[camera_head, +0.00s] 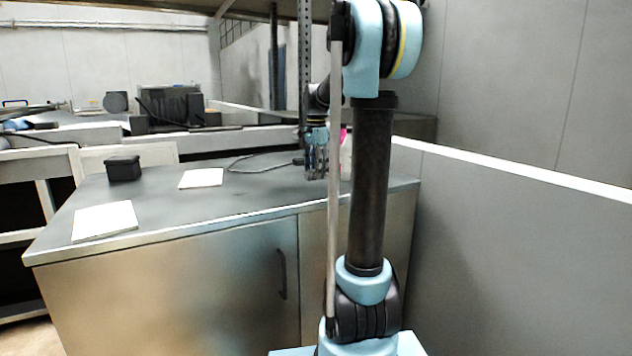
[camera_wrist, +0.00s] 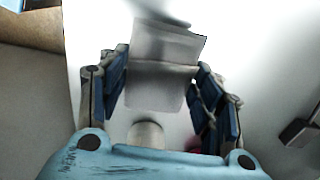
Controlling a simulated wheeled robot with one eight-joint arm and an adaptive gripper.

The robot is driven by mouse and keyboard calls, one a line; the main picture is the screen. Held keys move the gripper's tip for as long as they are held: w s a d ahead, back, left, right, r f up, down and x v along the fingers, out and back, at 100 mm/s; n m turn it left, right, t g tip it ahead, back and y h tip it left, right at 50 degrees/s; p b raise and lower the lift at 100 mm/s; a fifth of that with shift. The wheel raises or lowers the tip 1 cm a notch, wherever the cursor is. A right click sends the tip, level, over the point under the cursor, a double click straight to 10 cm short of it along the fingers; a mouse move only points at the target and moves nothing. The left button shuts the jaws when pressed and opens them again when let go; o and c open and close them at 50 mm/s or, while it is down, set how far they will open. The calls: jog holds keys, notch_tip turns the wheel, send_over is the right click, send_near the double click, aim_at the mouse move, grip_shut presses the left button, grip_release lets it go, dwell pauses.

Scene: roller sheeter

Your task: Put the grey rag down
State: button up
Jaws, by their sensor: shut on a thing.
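My gripper (camera_wrist: 160,92) is shut on a pale grey, flat, folded piece that I take to be the grey rag (camera_wrist: 158,75). The rag lies between the two blue-padded fingers and sticks out past their tips. In the head view my gripper (camera_head: 316,170) hangs pointing down at the right part of the metal-topped counter (camera_head: 250,204), low over it. The rag cannot be made out there, and I cannot tell whether it touches the counter.
A white bottle (camera_head: 346,160) with a pink part stands close behind my arm, partly hidden. Two white sheets (camera_head: 105,221) (camera_head: 201,178) and a black box (camera_head: 124,168) lie on the left of the counter. A cable runs near its back. A wall rises on the right.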

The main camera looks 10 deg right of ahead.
jog(key=shift+f, duration=1.75)
jog(key=o, duration=1.1)
notch_tip(320, 180, up, 12)
jog(key=s+f+n+t, duration=0.1)
jog(key=s+f+n, duration=0.4)
jog(key=s, duration=0.5)
jog(key=s+f+n, duration=0.2)
jog(key=s+f, duration=0.4)
jog(key=s, duration=0.4)
jog(key=s+f+n+t, duration=0.1)
jog(key=s+f+n, duration=0.6)
jog(key=s+f, duration=0.7)
notch_tip(320, 180, down, 4)
jog(key=shift+s+r+n, duration=0.1)
jog(key=shift+s+n, duration=0.2)
jog(key=shift+s, duration=0.1)
